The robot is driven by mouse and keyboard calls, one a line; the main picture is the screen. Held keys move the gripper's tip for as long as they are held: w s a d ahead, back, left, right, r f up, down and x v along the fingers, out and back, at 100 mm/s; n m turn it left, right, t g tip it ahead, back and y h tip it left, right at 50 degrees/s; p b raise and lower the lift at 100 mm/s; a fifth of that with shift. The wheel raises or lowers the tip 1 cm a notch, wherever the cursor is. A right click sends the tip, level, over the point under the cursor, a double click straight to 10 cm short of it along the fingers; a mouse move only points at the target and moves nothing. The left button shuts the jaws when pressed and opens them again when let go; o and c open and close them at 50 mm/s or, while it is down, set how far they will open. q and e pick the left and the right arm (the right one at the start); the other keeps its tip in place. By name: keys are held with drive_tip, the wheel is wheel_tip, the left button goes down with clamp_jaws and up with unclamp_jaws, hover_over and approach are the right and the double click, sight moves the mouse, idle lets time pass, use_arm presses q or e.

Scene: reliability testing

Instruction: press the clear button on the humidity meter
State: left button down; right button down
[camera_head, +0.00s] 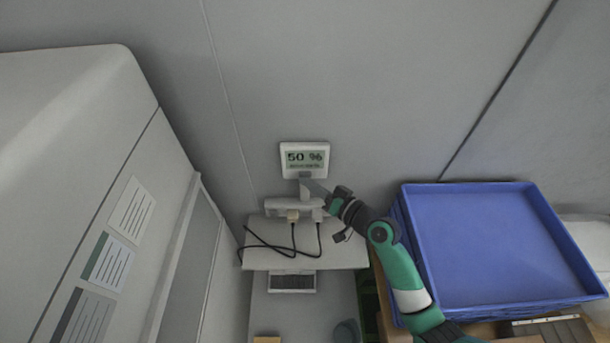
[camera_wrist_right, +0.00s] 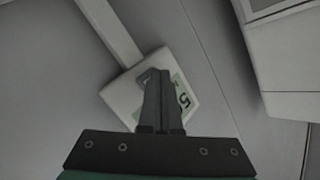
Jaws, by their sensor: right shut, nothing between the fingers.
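In the right wrist view my right gripper (camera_wrist_right: 157,74) overlaps the meter's face. I cannot tell whether the tips touch it. My left gripper is not in view.
A white power strip (camera_head: 275,206) with plugs and black cables (camera_head: 268,246) is below the meter, above a white shelf (camera_head: 340,258). A blue tray (camera_head: 485,245) stands at the right. A large pale cabinet (camera_head: 75,130) fills the left. The wall around the meter is clear.

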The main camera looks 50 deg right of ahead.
drive_tip(key=shift+w+d, duration=0.15)
drive_tip(key=shift+d, duration=0.05)
idle(0.3)
drive_tip(key=shift+a, duration=0.1)
drive_tip(key=shift+s+a, duration=0.45)
drive_tip(key=shift+s, duration=0.05)
idle(0.3)
drive_tip(key=s+a+p, duration=0.2)
drive_tip(key=s+a, duration=0.1)
drive_tip(key=shift+s+a, duration=0.3)
idle(0.8)
